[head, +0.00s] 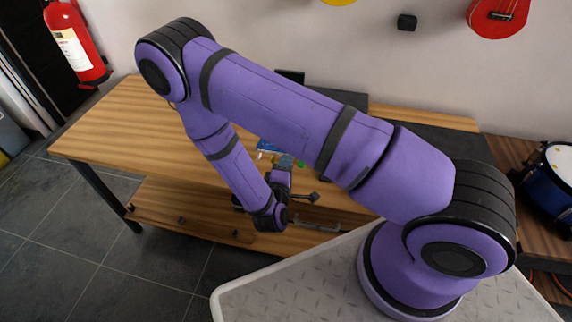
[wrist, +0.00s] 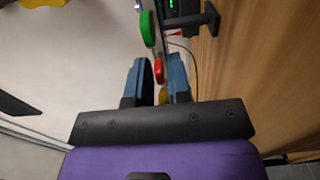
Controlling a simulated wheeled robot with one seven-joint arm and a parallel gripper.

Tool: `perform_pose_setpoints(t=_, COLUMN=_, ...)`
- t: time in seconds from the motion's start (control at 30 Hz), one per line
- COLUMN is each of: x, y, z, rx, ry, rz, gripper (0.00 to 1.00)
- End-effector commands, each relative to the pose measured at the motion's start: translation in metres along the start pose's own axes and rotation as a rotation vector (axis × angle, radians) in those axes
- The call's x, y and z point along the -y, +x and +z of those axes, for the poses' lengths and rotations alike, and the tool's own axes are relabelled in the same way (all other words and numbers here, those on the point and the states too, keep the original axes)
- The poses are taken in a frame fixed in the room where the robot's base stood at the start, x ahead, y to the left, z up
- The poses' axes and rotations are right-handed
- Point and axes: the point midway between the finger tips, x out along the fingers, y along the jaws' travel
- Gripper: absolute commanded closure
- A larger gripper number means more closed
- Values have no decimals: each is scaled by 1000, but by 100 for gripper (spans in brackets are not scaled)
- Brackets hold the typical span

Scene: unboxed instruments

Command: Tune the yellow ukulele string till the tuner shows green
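In the wrist view, my gripper (wrist: 157,80) has its two blue fingers apart. A yellow peg (wrist: 163,94) shows low between them, nearer the right finger and partly hidden; I see a gap on its left. A red peg (wrist: 158,70) is just beyond it, and a green peg (wrist: 147,28) is farther up. A dark device with a small green light (wrist: 172,4), perhaps the tuner, is cut off at the top edge. In the head view, my gripper (head: 286,162) is at the bench, partly behind my arm; the ukulele is mostly hidden there.
The wooden bench (head: 110,127) has bare room at its left. A black bracket (wrist: 208,20) and a cable (wrist: 193,55) are close to the pegs in the wrist view. A red instrument (head: 497,15) hangs on the wall. A blue drum (head: 556,175) is at right.

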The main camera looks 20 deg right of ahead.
Motion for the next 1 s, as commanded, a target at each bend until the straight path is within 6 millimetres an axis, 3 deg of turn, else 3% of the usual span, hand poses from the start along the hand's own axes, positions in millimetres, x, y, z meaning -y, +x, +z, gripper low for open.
perform_pose_setpoints(t=0.27, x=0, y=-8, z=-1, rx=-2, ry=0, rz=-1, gripper=82)
perform_pose_setpoints(t=0.7, x=0, y=-83, z=0, rx=-3, ry=-1, rz=-1, gripper=82)
perform_pose_setpoints(t=1.0, x=0, y=-107, z=0, rx=-1, ry=-1, rz=0, gripper=82)
